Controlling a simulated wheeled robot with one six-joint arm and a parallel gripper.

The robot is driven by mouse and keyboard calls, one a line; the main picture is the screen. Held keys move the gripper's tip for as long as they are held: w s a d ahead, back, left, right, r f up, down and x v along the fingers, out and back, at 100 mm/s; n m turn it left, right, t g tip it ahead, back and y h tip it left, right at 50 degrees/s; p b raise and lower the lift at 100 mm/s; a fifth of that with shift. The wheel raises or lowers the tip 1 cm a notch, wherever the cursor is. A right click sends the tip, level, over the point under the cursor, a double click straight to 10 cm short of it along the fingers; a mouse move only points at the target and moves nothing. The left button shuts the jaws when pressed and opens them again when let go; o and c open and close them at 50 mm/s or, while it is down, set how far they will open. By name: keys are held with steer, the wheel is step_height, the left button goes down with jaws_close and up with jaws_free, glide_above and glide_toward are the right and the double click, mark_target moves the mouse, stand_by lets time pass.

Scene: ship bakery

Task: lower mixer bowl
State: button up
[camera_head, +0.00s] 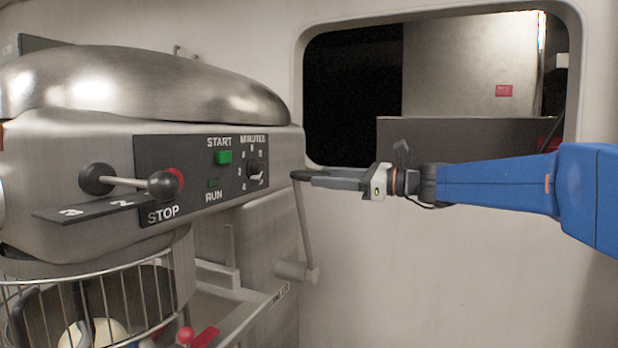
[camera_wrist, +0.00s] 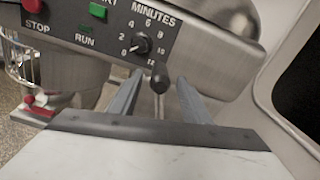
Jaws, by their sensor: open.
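The mixer (camera_head: 90,135) is a large steel machine at the left of the head view. A thin metal lever (camera_head: 304,228) rises from a pivot low on its side, with a dark knob (camera_wrist: 160,78) on its upper end. My gripper (camera_head: 308,176) is level with the knob. In the wrist view its two fingers are apart, one on each side of the knob and lever, with visible gaps. Whether either finger touches the knob cannot be told. The bowl is mostly hidden behind the wire guard (camera_head: 100,305) at the lower left.
The control panel (camera_head: 205,170), with a green start button (camera_head: 222,157) and a minutes dial (camera_head: 257,172), is close left of my gripper. A ball-ended selector lever (camera_head: 163,184) sticks out further left. A pale wall with a window opening (camera_head: 350,95) stands behind.

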mark_target(309, 176)
steer(key=shift+x, duration=2.75)
steer(key=shift+s, duration=0.1)
jaws_close()
